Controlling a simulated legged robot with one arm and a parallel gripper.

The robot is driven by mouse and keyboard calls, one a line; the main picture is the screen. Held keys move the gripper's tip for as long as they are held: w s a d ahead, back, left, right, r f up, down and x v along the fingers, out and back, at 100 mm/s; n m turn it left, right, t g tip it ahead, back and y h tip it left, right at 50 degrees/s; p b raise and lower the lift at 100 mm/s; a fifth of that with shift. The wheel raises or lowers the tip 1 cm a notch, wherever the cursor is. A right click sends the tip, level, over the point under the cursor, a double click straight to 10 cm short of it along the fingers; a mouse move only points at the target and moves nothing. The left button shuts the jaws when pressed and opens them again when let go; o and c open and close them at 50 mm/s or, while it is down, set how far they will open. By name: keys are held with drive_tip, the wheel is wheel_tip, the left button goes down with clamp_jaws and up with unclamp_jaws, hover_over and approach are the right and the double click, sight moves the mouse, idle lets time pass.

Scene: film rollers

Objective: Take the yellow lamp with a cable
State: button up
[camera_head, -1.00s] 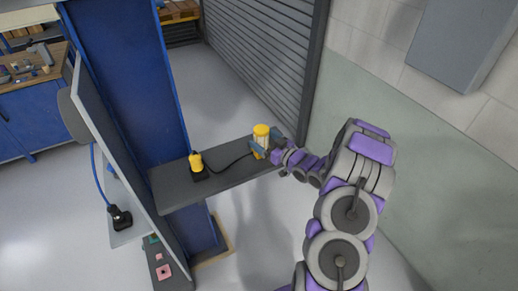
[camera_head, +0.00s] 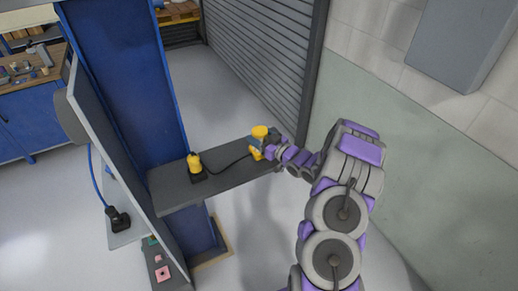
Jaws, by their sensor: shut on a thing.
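The yellow lamp (camera_head: 259,132) is at the right end of a dark grey shelf (camera_head: 225,178). My gripper (camera_head: 257,146) is shut around the lamp's body below its yellow top, coming from the right. A black cable (camera_head: 228,163) runs left from the lamp to a yellow and black plug-like piece (camera_head: 195,166) standing on the shelf. I cannot tell whether the lamp touches the shelf. My fingers hide part of the lamp.
A blue pillar (camera_head: 125,85) and a grey panel (camera_head: 115,150) stand to the left. A black plug (camera_head: 118,218) with a blue cable is beyond the panel. A grey roller shutter (camera_head: 265,60) is behind, and a wall (camera_head: 430,150) is to the right.

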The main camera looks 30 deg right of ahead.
drive_tip(key=shift+d+f, duration=0.1)
drive_tip(key=shift+d, duration=0.3)
drive_tip(key=c, duration=0.4)
drive_tip(key=shift+a, duration=0.25)
clamp_jaws()
